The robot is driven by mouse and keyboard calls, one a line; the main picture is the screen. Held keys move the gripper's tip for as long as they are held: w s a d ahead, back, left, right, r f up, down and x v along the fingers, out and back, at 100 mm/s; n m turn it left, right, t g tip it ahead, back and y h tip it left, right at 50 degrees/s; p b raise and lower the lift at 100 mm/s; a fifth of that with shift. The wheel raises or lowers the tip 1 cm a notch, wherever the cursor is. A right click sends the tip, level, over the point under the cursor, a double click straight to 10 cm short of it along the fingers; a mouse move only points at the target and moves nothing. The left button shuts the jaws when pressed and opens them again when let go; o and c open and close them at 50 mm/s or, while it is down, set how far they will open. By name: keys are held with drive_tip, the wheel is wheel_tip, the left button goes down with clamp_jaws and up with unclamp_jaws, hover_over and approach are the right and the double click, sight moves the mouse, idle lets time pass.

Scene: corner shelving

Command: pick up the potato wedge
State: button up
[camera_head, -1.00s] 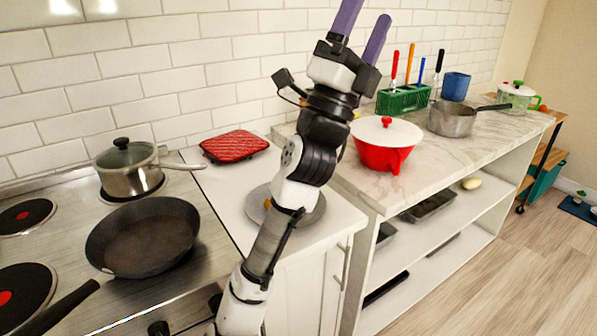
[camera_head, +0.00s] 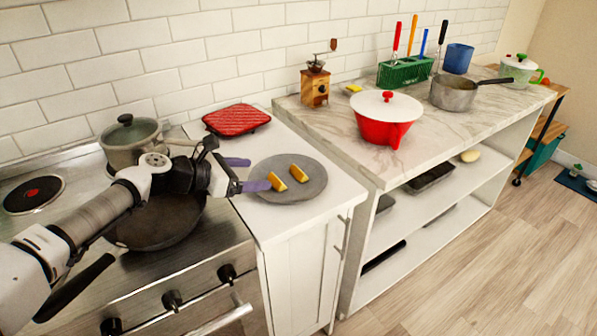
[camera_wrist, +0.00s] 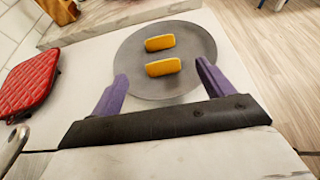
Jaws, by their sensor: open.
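Two yellow-orange potato wedges lie apart on a round grey plate (camera_head: 312,187) on the white counter. In the head view one wedge (camera_head: 277,181) is nearer my gripper and the other wedge (camera_head: 299,173) is to its right. The wrist view shows a near wedge (camera_wrist: 163,67) and a far wedge (camera_wrist: 160,43). My gripper (camera_head: 249,174) is open and empty, its purple fingers pointing right at the plate's left edge. In the wrist view the fingers (camera_wrist: 160,82) stand on either side, short of the near wedge.
A red quilted pad (camera_head: 237,120) lies behind the plate. A marble counter to the right holds a wooden grinder (camera_head: 315,88) and a red pot (camera_head: 385,125).

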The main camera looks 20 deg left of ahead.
drive_tip(key=p, duration=0.2)
approach(296, 171)
drive_tip(key=x, duration=0.3)
drive_tip(key=shift+w+d+f, duration=0.15)
drive_tip(key=shift+d+f, duration=0.05)
drive_tip(key=shift+w+d+p, duration=0.4)
drive_tip(key=shift+w, duration=0.1)
drive_tip(key=p+x, duration=0.1)
drive_tip(key=x, duration=0.2)
drive_tip(key=shift+w+d+f+p, duration=0.1)
drive_tip(key=shift+w+d+p, duration=0.15)
drive_tip(key=shift+p, duration=0.15)
drive_tip(key=shift+w+d+f, duration=0.1)
drive_tip(key=shift+w+f, duration=0.15)
drive_tip(key=c, duration=1.1)
drive_tip(key=shift+o, duration=0.2)
drive_tip(key=shift+r, duration=0.1)
